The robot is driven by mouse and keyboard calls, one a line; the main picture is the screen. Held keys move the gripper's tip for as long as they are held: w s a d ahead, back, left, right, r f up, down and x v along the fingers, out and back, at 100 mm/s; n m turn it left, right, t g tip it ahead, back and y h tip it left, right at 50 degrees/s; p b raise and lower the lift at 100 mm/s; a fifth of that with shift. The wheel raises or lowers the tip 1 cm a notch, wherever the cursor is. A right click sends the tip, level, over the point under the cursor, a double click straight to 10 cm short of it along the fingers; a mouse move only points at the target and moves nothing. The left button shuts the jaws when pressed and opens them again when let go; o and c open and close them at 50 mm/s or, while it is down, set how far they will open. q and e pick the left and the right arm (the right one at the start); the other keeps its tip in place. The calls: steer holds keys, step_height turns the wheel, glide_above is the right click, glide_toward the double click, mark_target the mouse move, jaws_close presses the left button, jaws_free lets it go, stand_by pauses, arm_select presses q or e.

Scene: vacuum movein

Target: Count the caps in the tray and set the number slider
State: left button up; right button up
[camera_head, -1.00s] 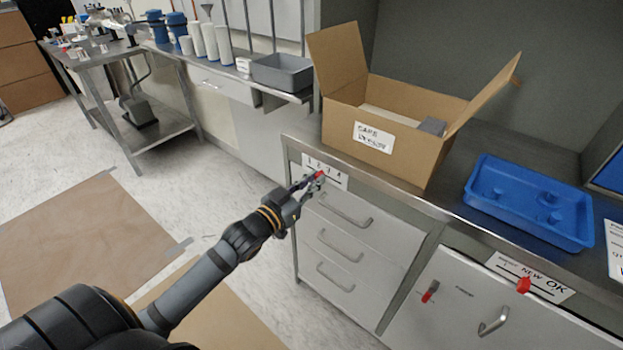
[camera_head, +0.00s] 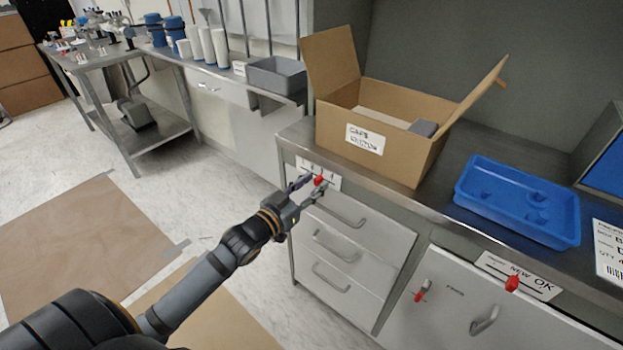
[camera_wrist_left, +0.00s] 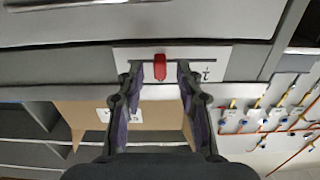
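The blue tray (camera_head: 508,224) lies on the counter at the right, with several low blue caps (camera_head: 535,196) in it, hard to tell apart from the tray. The white number label is on the cabinet front below the box, with a red slider knob (camera_head: 319,181). My left gripper (camera_head: 307,190) is at this knob. In the left wrist view the red knob (camera_wrist_left: 160,66) stands between the fingers (camera_wrist_left: 160,82), which are apart with a gap on each side. A digit, perhaps 2, shows right of it. My right gripper is not in view.
An open cardboard box (camera_head: 390,150) stands on the counter above the slider. Another red knob (camera_head: 512,284) sits on a label at the lower right, near a small red switch (camera_head: 421,291). Drawer handles stick out below the gripper. A grey bin (camera_head: 276,77) stands farther back.

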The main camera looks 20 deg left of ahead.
arm_select(q)
step_height(320, 180, up, 10)
steer(key=shift+f, duration=0.1)
stand_by(0.6)
